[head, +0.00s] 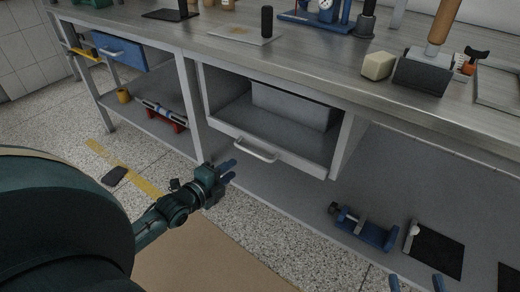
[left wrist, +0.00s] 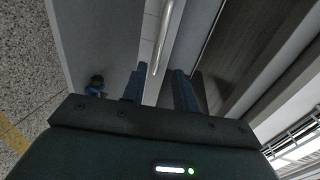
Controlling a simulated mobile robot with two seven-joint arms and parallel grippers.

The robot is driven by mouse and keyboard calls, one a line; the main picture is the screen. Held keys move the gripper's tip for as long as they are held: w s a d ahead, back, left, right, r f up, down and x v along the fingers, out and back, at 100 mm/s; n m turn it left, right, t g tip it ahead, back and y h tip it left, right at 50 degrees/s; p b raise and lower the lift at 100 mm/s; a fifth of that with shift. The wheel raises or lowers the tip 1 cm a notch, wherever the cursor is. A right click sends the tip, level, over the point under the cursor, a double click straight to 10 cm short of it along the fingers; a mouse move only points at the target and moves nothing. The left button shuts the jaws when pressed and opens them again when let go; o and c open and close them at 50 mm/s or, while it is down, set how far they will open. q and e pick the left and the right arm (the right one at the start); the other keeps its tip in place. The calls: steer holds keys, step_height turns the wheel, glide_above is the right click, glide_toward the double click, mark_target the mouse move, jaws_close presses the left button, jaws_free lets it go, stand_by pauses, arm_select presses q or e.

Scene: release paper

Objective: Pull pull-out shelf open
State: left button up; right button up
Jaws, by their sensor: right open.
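The pull-out shelf (head: 310,164) sits under the workbench, with a low grey front and a silver bar handle (head: 256,151). A grey box-like block (head: 292,105) stands inside it. My left gripper (head: 230,171) is open, its blue fingers just below and left of the handle in the head view and apart from it. In the left wrist view the handle (left wrist: 162,38) lies beyond the gap between the open fingers (left wrist: 160,88). My right gripper (head: 416,284) shows only two spread blue fingertips at the bottom edge, with nothing seen between them.
A blue drawer (head: 120,51) hangs at the upper left. The lower shelf holds a blue clamp-like tool (head: 366,229) and a dark plate (head: 435,251). The benchtop (head: 215,30) carries several tools. A dark flat object (head: 114,176) lies on the floor near yellow tape.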

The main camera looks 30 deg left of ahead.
mark_target(254, 154)
arm_select(q)
steer(key=b+x, duration=0.4)
steer(key=x, duration=0.8)
steer(key=shift+w+d+b, duration=0.1)
steer(key=shift+w+b, duration=0.05)
steer(key=shift+b, duration=0.15)
arm_select(e)
steer(key=shift+s+a+t+y, duration=0.1)
steer(key=shift+a+t+y, duration=0.6)
steer(key=shift+y, duration=0.2)
arm_select(q)
steer(key=shift+c, duration=0.6)
jaws_close()
